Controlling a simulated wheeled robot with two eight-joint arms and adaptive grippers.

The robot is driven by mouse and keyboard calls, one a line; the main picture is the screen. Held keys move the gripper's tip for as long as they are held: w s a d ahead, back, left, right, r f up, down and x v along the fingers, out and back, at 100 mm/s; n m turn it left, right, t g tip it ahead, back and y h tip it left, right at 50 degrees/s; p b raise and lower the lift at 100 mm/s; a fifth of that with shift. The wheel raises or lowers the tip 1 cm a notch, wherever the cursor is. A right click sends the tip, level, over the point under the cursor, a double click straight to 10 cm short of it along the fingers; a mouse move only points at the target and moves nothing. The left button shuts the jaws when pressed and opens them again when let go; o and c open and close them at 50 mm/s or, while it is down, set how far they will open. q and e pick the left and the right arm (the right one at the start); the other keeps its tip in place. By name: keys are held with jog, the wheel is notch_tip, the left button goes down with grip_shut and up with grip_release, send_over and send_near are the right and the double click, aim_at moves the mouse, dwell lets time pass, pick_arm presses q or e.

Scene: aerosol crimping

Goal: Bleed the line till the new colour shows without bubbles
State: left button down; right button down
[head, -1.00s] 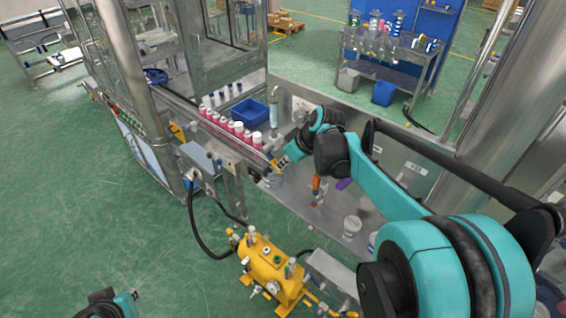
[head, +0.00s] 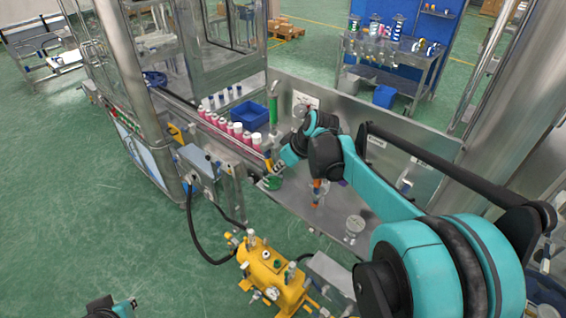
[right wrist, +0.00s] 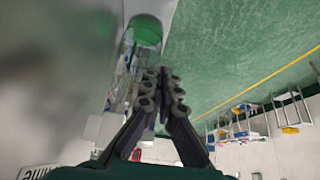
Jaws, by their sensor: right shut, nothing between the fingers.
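A clear upright sight tube (head: 273,108) stands behind the bottle row and is filled with green. Bubbles in it are too small to tell. A cup with green in it (head: 272,183) sits below my right gripper (head: 271,167); a round green surface, probably this cup, shows at the top of the right wrist view (right wrist: 145,30). My right gripper is shut and empty beside a small yellow-orange part at the rail's end; its fingers (right wrist: 162,80) are together in the right wrist view. Part of my left arm's end (head: 110,308) shows at the bottom left, its fingers unclear.
A row of pink bottles with white caps (head: 222,124) stands on the rail next to a blue bin (head: 249,115). A yellow tank (head: 270,275) with fittings stands at the front. An orange-handled tool (head: 317,190) and a white gauge-like part (head: 354,226) are on the steel deck.

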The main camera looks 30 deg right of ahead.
jog(key=shift+w+f, duration=0.1)
dwell(0.5)
jog(key=v, duration=1.2)
jog(key=shift+w, duration=0.15)
dwell(1.0)
